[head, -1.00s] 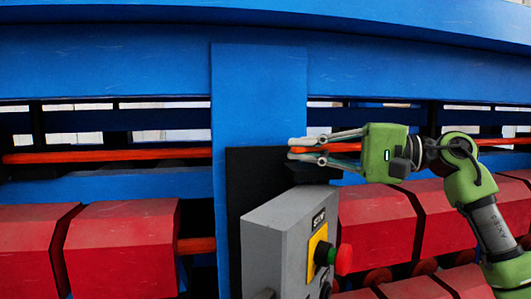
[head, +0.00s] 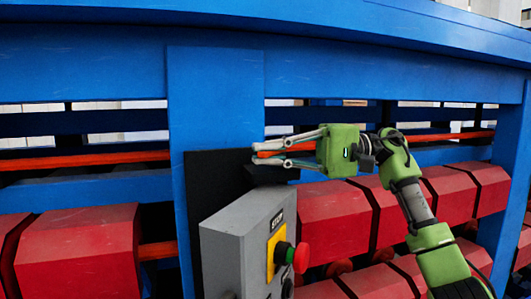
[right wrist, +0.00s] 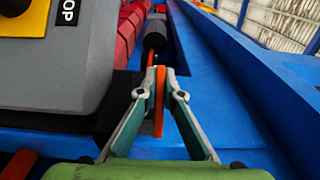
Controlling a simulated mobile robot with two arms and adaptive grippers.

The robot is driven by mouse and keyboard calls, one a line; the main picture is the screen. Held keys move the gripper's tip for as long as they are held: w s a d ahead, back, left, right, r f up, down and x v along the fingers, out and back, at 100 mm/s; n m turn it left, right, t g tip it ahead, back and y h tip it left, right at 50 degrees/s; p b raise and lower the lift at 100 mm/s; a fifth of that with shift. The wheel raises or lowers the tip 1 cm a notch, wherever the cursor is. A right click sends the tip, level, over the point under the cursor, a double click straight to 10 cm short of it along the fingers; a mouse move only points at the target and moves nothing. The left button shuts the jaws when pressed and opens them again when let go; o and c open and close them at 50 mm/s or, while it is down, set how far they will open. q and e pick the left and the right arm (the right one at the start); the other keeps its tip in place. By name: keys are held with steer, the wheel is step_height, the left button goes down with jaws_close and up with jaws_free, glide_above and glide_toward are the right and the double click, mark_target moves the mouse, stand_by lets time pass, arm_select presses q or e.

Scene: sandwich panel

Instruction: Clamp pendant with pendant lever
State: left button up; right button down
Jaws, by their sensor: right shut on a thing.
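The pendant (head: 222,240) is a grey box with a STOP label, a yellow plate and a red button. It stands in front of a black plate (head: 208,180) on the blue post. The pendant lever (head: 269,153) is a small orange piece above the pendant, near a black block (head: 270,175). My right gripper (head: 258,152) comes in from the right and is shut on the lever. In the right wrist view the fingertips (right wrist: 160,73) close around the orange lever (right wrist: 159,105), with the pendant (right wrist: 100,60) at left. My left gripper cannot be made out.
A blue post (head: 215,100) and blue beams (head: 350,70) frame the machine. Red blocks (head: 75,245) line both sides below an orange bar (head: 85,160). In the right wrist view, a dark cylinder (right wrist: 155,35) lies just beyond the fingertips.

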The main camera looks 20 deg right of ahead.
steer(key=c, duration=2.4)
jaws_free()
steer(key=shift+c, duration=0.2)
steer(key=shift+d, duration=0.2)
steer(key=d, duration=1.1)
steer(key=shift+s+d, duration=0.3)
steer(key=shift+s, duration=0.15)
